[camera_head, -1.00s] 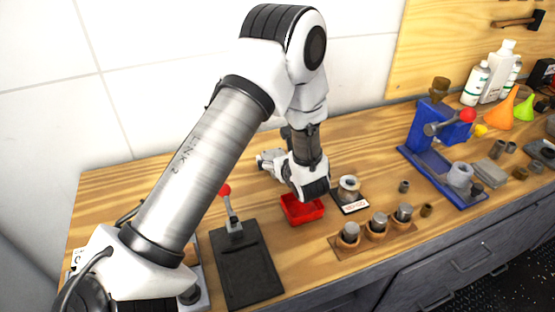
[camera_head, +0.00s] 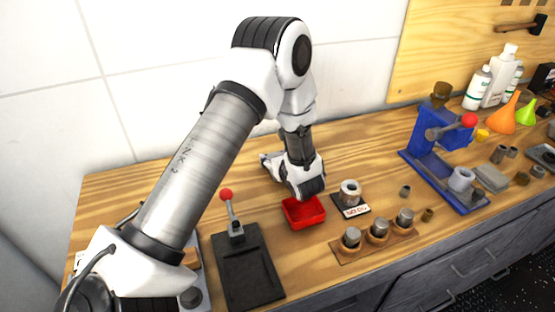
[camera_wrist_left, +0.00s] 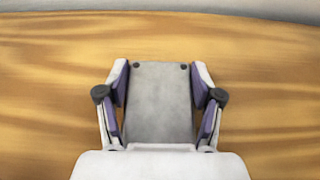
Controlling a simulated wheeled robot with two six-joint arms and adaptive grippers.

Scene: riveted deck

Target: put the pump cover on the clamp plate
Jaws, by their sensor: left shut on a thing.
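The pump cover (camera_wrist_left: 160,103) appears as a flat grey plate with two dark holes near its far corners. My left gripper (camera_wrist_left: 160,88) is shut on it, with a purple-padded finger against each side. In the head view my left gripper (camera_head: 270,166) is over the back of the bench, behind the red bin, partly hidden by its own wrist; I cannot make out the cover there. The clamp plate (camera_head: 248,272) is a black plate at the front of the bench with a red-knobbed lever clamp (camera_head: 235,228) at its far end. My right gripper is out of view.
A red bin (camera_head: 304,213) stands right of the clamp plate. Beyond are a labelled stand with a ring-shaped part (camera_head: 350,190), a wooden holder with metal cylinders (camera_head: 378,238) and a blue press (camera_head: 425,150). Bare wood lies behind the bin.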

